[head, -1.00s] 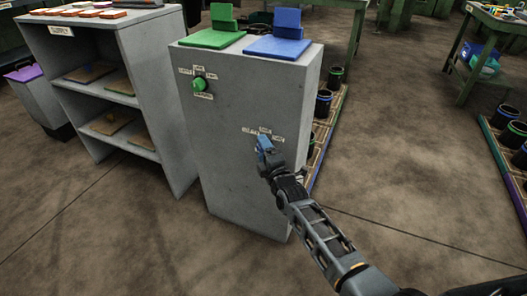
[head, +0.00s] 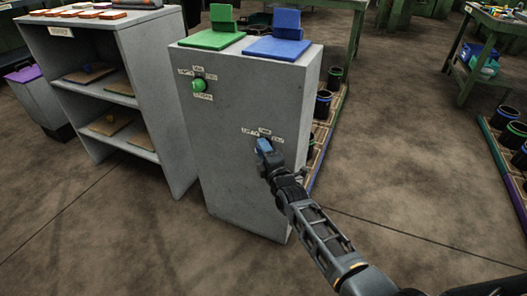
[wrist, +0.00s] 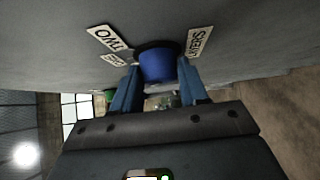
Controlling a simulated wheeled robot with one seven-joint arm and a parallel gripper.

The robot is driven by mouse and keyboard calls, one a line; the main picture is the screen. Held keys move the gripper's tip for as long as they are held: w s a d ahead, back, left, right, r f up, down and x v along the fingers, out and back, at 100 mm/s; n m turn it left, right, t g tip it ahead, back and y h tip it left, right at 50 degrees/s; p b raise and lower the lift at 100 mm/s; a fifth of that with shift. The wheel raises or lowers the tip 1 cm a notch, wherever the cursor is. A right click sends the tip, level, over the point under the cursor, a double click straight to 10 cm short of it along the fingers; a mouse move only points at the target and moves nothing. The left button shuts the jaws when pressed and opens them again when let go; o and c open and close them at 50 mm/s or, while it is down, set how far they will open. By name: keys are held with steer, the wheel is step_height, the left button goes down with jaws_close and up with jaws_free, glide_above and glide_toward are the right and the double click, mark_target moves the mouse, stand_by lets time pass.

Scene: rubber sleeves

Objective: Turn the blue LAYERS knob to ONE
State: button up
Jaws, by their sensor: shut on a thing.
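The blue LAYERS knob (wrist: 157,66) sits on the front face of the grey cabinet (head: 238,190). In the wrist view my gripper (wrist: 158,88) has one blue finger on each side of it and is shut on it. In the head view my gripper (head: 263,146) is at the cabinet's right front, and its fingers hide the knob. In the wrist view a TWO label (wrist: 110,38) is at the knob's upper left and a label that seems to read LAYERS (wrist: 198,42) is at its right. A smaller label is partly hidden by the left finger. The knob's pointer is not visible.
A green knob (head: 198,85) with its own labels is on the same face, upper left. Green (head: 211,40) and blue (head: 276,48) stands are on the cabinet top. A grey shelf (head: 150,60) stands to the left. The floor in front is clear.

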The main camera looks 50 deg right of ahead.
steer(key=shift+f, duration=0.15)
steer(key=shift+w+a+f+m+t+h+b, duration=0.15)
steer(key=shift+m+t+h+b, duration=0.4)
steer(key=shift+m+h+b, duration=1.25)
steer(key=shift+s+d+f+m+t+h+b, duration=0.15)
steer(key=shift+m+t+b, duration=0.7)
steer(key=shift+b, duration=2.2)
steer(key=shift+w+a+f+m+t+h+b, duration=0.25)
steer(key=shift+m+h+b, duration=0.7)
steer(key=shift+m+b, duration=1.1)
steer(key=shift+s+d+r+b, duration=0.1)
steer(key=shift+d+r+b, duration=0.1)
steer(key=shift+b, duration=0.25)
steer(key=o, duration=1.1)
steer(key=shift+c, duration=0.2)
steer(key=shift+a, duration=0.1)
steer(key=p+v, duration=0.1)
steer(key=v, duration=0.6)
steer(key=shift+s+f+p, duration=0.2)
steer(key=shift+s+p, duration=0.05)
steer(key=shift+p, duration=0.1)
